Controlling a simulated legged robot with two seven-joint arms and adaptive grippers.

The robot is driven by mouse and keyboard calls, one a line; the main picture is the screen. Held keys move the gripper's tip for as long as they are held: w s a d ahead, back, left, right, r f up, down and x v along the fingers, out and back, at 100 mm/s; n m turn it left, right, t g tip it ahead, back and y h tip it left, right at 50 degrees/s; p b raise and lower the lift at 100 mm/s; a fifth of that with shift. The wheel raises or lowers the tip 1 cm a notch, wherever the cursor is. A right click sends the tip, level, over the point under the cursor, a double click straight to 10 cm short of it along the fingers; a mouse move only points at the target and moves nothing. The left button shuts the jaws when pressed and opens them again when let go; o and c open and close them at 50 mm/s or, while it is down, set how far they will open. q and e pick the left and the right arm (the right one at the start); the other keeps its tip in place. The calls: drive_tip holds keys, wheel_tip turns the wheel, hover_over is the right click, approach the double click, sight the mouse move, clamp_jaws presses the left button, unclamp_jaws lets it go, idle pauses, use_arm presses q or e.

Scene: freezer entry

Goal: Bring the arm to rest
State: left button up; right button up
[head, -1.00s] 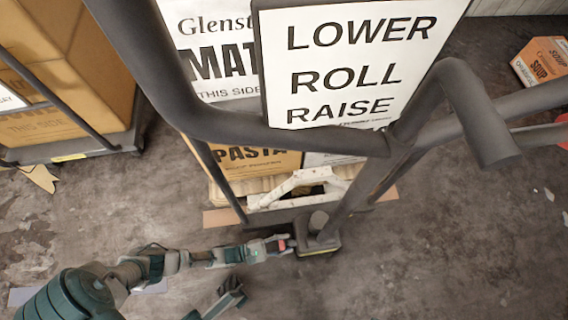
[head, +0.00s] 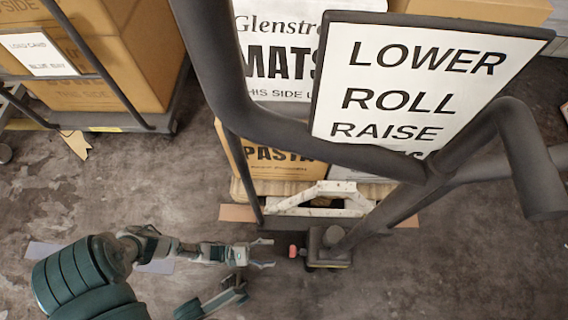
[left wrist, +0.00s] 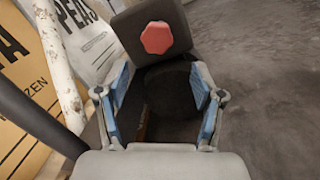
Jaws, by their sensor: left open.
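My left arm comes in from the left in the head view. Its gripper (head: 273,253) is open and empty, low over the floor. Its fingertips point right at a red knob (head: 293,251) on a dark block (head: 328,247) at the foot of the cart frame, with a small gap between. In the left wrist view the open fingers (left wrist: 160,95) stand apart, with the red knob (left wrist: 157,38) beyond them on the dark block.
A dark tube frame (head: 300,137) with a sign reading LOWER ROLL RAISE (head: 420,85) stands above the gripper. Behind it are a PASTA box (head: 270,163) and a white bracket (head: 318,198). A boxed cart (head: 110,75) stands upper left. The floor at lower right is clear.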

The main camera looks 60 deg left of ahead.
use_arm(q)
drive_tip(key=shift+v, duration=1.25)
